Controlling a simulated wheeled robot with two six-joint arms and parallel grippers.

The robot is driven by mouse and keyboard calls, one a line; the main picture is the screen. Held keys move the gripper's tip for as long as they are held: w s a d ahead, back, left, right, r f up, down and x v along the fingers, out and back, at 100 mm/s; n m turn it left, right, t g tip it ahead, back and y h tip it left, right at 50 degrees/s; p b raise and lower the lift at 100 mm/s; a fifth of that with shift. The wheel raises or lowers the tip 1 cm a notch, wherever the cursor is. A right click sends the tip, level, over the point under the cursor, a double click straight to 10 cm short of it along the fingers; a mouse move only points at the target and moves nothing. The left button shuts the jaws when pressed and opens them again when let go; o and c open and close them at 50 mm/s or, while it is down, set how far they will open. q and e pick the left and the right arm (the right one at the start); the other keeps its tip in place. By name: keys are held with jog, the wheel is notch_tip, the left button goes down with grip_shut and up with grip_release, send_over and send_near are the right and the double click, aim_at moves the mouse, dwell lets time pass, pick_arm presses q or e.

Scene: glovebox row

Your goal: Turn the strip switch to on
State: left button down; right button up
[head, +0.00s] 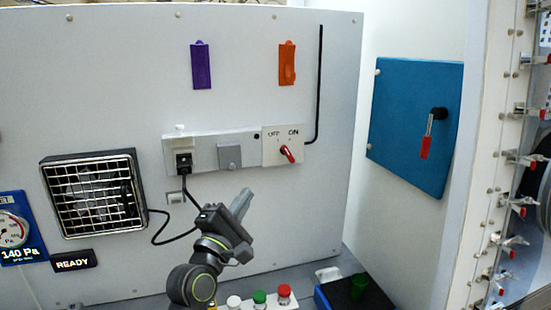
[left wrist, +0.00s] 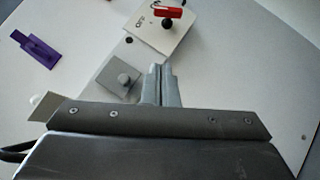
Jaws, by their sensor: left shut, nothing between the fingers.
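The strip switch (head: 288,153) has a red lever on a white plate (head: 270,157) marked OFF and ON, at the right end of the power strip (head: 205,154) on the grey wall panel. In the head view the lever slants below the ON label. In the left wrist view the red lever (left wrist: 168,12) is at the top, beyond my fingertips. My left gripper (head: 246,195) is below the strip, apart from the switch. Its fingers (left wrist: 160,68) are together and empty. My right gripper does not show.
A black plug (head: 183,162) sits in the strip's left end, its cable running to a fan unit (head: 94,194). A grey cover (head: 229,156) is beside the switch. Purple (head: 201,66) and orange (head: 286,63) pieces hang above.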

aim_at(288, 154)
pick_arm(q)
jog(key=w+d+r+p, duration=0.1)
jog(key=w+d, duration=0.1)
jog(key=w+d+r+p, duration=0.2)
jog(key=w, duration=0.1)
jog(key=w+d+r+p, duration=0.1)
jog(key=w+d+r, duration=0.1)
jog(key=w, duration=0.1)
jog(key=shift+w+d+r, duration=0.15)
jog(key=shift+w+d, duration=0.05)
jog(key=shift+d, duration=0.1)
jog(key=shift+w, duration=0.1)
